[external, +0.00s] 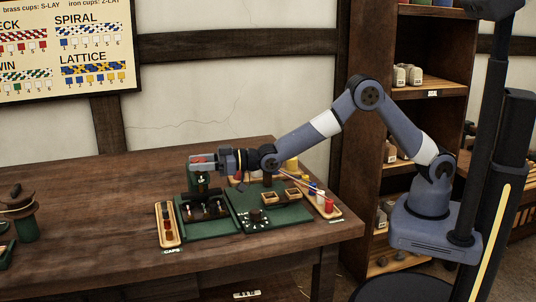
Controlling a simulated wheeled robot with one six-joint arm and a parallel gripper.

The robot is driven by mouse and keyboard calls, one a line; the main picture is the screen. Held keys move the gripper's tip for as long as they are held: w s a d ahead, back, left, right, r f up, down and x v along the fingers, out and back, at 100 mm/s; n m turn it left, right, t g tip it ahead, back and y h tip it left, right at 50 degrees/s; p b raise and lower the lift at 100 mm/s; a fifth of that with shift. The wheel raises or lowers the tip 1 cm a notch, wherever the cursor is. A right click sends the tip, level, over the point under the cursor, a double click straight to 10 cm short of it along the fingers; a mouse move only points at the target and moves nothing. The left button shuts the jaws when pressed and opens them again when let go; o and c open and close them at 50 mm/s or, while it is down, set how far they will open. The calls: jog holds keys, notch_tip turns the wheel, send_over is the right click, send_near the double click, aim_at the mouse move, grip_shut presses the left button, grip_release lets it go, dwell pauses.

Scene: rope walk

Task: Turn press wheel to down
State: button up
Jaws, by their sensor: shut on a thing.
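A small dark press (204,208) stands on a green base near the front of the wooden table. Its post rises to my gripper (203,162). My gripper reaches in from the right, level, and is shut at the top of the press. A bit of red, which looks like the press wheel (201,160), shows between the jaws. The jaws hide most of the wheel, so its turn position cannot be read.
A narrow wooden caps tray (179,240) lies just left of the press. A green board (288,214) with a dark knob and small wooden boxes is to its right. A tray of coloured spools (335,213) sits at the right edge. The table's left middle is clear.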

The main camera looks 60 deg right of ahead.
jog(key=shift+a+m+t+h+b, duration=0.1)
jog(key=shift+m+t+h+b, duration=0.45)
jog(key=shift+h, duration=0.25)
jog(key=shift+m+t+h, duration=0.35)
jog(key=shift+m+h, duration=0.2)
jog(key=shift+h, duration=0.15)
jog(key=m+h+p, duration=0.1)
jog(key=t+h+p, duration=0.1)
jog(key=p, duration=0.1)
jog(key=shift+r+m+h, duration=0.25)
jog(key=shift+m+h, duration=0.05)
jog(key=shift+m, duration=0.1)
jog(key=m+h+p, duration=0.2)
jog(key=h+p, duration=0.2)
jog(key=p, duration=0.1)
jog(key=shift+m+t, duration=0.3)
jog(key=m+h, duration=0.2)
jog(key=h, duration=0.1)
jog(key=m+h+p, duration=0.1)
jog(key=shift+f+h, duration=0.25)
jog(key=shift+h, duration=0.15)
jog(key=shift+m+g+h, duration=0.5)
jog(key=shift+m+h, duration=0.4)
jog(key=shift+h, duration=0.3)
jog(key=shift+r+m+g+h, duration=0.1)
jog(key=shift+m+g+h, duration=0.25)
jog(key=shift+h, duration=0.35)
jog(key=o, duration=1)
jog(key=shift+c, duration=0.2)
jog(key=shift+b, duration=0.3)
